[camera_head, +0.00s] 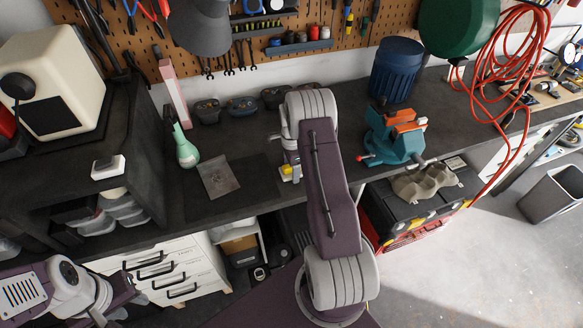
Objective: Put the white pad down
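A small white block-like thing (107,168) with a dark patch on top lies on the dark raised shelf at the left; I cannot tell whether it is the white pad. My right arm reaches over the bench, and its gripper (290,173) points down close to the bench top near the front edge. A small yellow and whitish patch shows at its tips, but the arm hides most of it, so I cannot tell what it holds. My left arm is low at the bottom left; its fingers are not clearly seen.
A teal vise (393,142) and a blue bin (397,68) stand to the right. Several dark cases line the bench's back. Bare bench lies around the packet.

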